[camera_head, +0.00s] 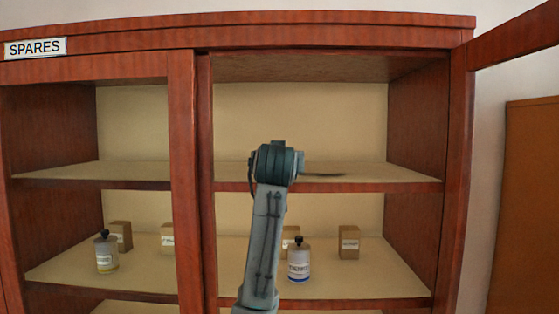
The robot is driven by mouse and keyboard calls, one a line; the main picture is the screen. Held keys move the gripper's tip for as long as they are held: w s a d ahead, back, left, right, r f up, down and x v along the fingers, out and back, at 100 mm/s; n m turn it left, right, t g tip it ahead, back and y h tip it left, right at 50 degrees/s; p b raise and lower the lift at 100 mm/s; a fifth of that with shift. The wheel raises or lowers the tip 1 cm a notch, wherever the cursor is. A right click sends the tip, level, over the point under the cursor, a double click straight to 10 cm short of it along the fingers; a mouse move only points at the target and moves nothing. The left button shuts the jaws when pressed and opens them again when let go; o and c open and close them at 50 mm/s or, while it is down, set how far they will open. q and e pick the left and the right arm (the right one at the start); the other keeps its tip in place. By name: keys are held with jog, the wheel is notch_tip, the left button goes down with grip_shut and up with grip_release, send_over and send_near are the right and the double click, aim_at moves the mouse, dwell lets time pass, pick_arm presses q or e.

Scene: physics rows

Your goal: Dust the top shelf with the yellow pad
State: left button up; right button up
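The top shelf (400,176) of the right bay is a pale board with a red-brown front edge, and its visible surface is bare. One of my arms (265,230) rises from the bottom middle, and its wrist is in front of this shelf. The fingers of that arm are hidden behind the wrist, so their state and any contact with the shelf do not show. A dark shadow lies on the shelf just right of the wrist. The yellow pad is not visible. My other gripper is out of view.
The red-brown cabinet carries a SPARES sign (36,48). Its door (512,42) stands open at right. A post (186,180) divides the bays. The lower shelf holds a white bottle (299,262), a yellow-banded bottle (106,252) and several small boxes, including one at right (348,243).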

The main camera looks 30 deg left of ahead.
aim_at(331, 177)
pick_arm(q)
jog(key=shift+f, duration=0.35)
dwell(0.5)
jog(key=shift+w+d+r, duration=0.1)
jog(key=shift+w+d, duration=0.45)
jog(key=shift+d, duration=0.35)
jog(key=shift+w+d+p, duration=0.35)
jog(key=shift+w+d, duration=0.15)
jog(key=shift+d, duration=0.4)
jog(key=shift+w+d, duration=0.7)
jog(key=shift+d, duration=0.35)
jog(key=shift+w+d+p, duration=0.35)
jog(key=shift+d, duration=0.35)
jog(key=shift+w+d, duration=0.3)
jog(key=shift+d, duration=0.1)
jog(key=shift+w+d, duration=0.3)
jog(key=shift+d, duration=0.25)
jog(key=shift+w+d, duration=0.3)
jog(key=shift+d, duration=0.25)
jog(key=shift+w+d, duration=0.2)
jog(key=shift+d, duration=0.1)
